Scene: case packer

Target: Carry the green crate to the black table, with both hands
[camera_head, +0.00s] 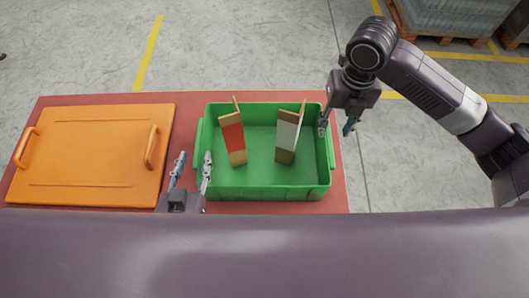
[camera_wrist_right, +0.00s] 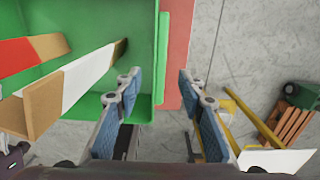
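The green crate (camera_head: 265,193) sits on a red-topped table, holding a red-and-tan carton (camera_head: 233,138) and a white-and-tan carton (camera_head: 288,136). My left gripper (camera_head: 192,160) is open at the crate's left side, one finger outside and one over the left wall. My right gripper (camera_head: 337,127) is open at the right side, its fingers either side of the right rim. In the right wrist view the crate's right handle (camera_wrist_right: 161,60) shows between the open fingertips (camera_wrist_right: 160,78). I cannot tell whether either gripper touches the crate. The black table is not in view.
An orange lid-like panel (camera_head: 90,155) with two handles lies left of the crate on the red table (camera_head: 340,190). Pallets (camera_head: 455,25) stand at the far right. Concrete floor with yellow lines lies open beyond and right of the table.

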